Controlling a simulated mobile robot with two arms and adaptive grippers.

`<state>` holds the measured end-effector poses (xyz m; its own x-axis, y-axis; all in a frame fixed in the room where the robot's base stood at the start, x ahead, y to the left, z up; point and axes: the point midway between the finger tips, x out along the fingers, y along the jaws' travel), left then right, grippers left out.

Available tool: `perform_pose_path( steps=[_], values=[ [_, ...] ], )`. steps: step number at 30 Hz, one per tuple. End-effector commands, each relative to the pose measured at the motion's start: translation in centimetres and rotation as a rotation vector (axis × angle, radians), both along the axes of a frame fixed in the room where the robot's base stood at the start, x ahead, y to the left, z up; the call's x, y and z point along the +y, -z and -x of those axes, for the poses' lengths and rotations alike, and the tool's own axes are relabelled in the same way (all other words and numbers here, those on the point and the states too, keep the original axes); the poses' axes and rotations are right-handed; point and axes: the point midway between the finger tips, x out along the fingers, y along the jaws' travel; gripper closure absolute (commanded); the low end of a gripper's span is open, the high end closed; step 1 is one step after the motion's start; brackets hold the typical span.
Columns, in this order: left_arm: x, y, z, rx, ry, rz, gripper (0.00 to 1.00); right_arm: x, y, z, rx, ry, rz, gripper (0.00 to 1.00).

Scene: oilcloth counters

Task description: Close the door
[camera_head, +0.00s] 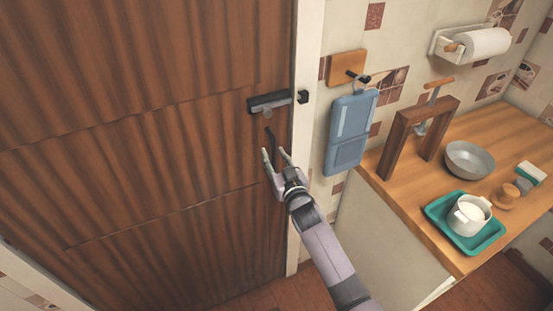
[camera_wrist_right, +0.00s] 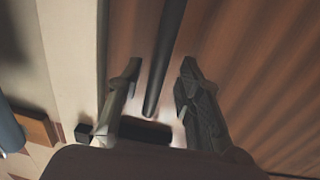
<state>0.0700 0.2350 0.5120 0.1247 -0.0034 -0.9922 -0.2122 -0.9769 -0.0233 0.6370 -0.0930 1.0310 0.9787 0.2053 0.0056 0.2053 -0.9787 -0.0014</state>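The brown wooden door (camera_head: 150,130) fills the left of the head view, its right edge beside the pale frame (camera_head: 306,60). I cannot tell whether it is fully shut or slightly ajar. A dark handle plate (camera_head: 268,102) sits near that edge, and a thin dark bar (camera_head: 271,137) shows below it. My right gripper (camera_head: 275,153) is open in front of the door, just below the plate. In the right wrist view, the dark bar (camera_wrist_right: 166,60) lies between the spread fingers (camera_wrist_right: 157,82), with gaps on both sides. My left gripper is out of view.
A blue board (camera_head: 350,130) hangs on the wall right of the frame. The wooden counter (camera_head: 408,195) at right holds a wooden stand (camera_head: 396,142), a metal bowl (camera_head: 470,160) and a teal tray (camera_head: 437,213) with a white pot.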

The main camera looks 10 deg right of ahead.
Motion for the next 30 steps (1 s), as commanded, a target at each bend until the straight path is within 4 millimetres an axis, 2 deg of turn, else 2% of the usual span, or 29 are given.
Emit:
perform_pose_path(
  steps=[3, 5, 8, 21, 25, 30],
  values=[
    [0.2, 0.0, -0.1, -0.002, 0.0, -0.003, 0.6, -0.1, -0.1, 0.0, -0.002, 0.001, 0.001, 0.67],
    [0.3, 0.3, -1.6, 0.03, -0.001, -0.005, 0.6, -0.1, -0.1, 0.1, -0.002, 0.001, 0.001, 0.67],
    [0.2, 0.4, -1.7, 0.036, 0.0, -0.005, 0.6, -0.3, 0.1, 1.0, 0.0, 0.001, 0.001, 0.67],
    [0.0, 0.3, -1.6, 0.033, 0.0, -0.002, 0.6, -2.1, -0.1, 9.5, 0.002, 0.002, 0.0, 0.67],
    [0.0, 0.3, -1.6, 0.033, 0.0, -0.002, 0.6, -2.4, -0.2, 11.1, 0.001, 0.002, -0.001, 0.67],
    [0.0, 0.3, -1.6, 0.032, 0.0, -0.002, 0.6, -2.6, -0.4, 11.9, -0.002, 0.002, 0.0, 0.67]
  ],
)
